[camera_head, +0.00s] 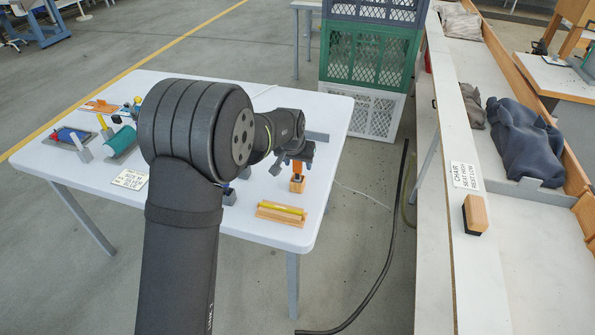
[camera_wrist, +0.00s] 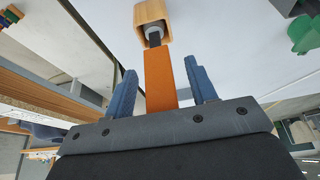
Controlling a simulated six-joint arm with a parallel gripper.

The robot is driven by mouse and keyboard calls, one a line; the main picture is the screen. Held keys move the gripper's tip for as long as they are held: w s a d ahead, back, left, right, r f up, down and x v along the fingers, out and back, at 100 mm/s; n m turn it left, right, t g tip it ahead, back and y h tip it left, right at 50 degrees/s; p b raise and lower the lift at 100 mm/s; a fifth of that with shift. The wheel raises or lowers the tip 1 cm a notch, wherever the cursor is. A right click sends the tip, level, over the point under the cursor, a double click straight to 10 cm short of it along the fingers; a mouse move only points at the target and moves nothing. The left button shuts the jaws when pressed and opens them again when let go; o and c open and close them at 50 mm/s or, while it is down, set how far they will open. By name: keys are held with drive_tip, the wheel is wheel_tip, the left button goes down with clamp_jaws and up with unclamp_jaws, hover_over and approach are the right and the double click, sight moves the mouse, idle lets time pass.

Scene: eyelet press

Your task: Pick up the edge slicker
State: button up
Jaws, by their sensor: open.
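A tool with a flat orange handle (camera_head: 298,168), which I take to be the edge slicker, stands in a small wooden block (camera_head: 297,185) near the table's right edge. In the wrist view its orange handle (camera_wrist: 160,80) runs between my two blue-grey fingers, with a dark neck entering the wooden block (camera_wrist: 153,14). My gripper (camera_head: 295,157) is open around the handle. A gap shows on both sides of it in the wrist view (camera_wrist: 163,84). The tool's lower end is hidden inside the block.
A yellow rod (camera_head: 282,208) lies on a wooden rest (camera_head: 280,219) near the front right edge. A small dark block (camera_head: 229,197) stands left of it. A green roll (camera_head: 121,141) and other tools lie at the table's left. Stacked crates (camera_head: 366,60) stand behind the table.

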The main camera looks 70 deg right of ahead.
drive_tip(key=c, duration=1.1)
